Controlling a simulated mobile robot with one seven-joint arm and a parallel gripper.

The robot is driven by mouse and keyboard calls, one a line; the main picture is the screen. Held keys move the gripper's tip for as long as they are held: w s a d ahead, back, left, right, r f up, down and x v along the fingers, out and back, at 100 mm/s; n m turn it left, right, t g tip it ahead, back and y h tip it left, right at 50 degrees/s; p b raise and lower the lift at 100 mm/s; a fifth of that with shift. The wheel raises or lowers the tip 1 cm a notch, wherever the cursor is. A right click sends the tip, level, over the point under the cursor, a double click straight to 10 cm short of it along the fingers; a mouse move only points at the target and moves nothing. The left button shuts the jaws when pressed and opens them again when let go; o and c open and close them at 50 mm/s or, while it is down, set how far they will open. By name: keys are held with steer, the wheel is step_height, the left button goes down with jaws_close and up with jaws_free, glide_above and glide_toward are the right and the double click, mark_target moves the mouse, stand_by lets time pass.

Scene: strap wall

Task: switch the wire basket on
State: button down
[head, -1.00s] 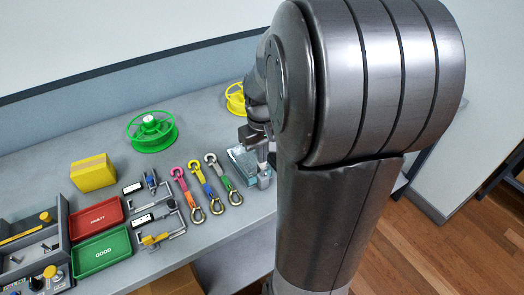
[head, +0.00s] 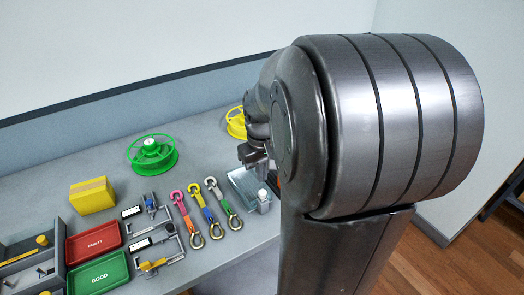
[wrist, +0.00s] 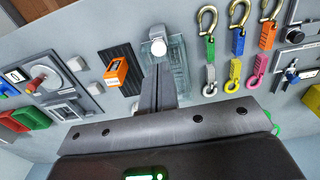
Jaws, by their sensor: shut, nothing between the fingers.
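A pale, see-through bluish container (head: 246,186) lies on the bench right of the straps; I cannot tell if it is the wire basket. It also shows in the wrist view (wrist: 179,62), behind my fingers. A white round-topped piece (wrist: 158,46) stands at its edge, just beyond my fingertips; it shows in the head view (head: 263,196) too. My gripper (wrist: 160,70) is shut and empty, pointing at this piece; contact is not clear. In the head view my arm hides most of the gripper. A panel with a red knob (wrist: 37,84) is at left in the wrist view.
Strap pieces with hooks (head: 208,205) lie left of the container. An orange device (wrist: 116,72) lies beside the container.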

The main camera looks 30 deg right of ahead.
step_height(320, 180, up, 8)
steer(key=shift+r, duration=0.25)
steer(key=shift+a, duration=0.1)
stand_by(0.4)
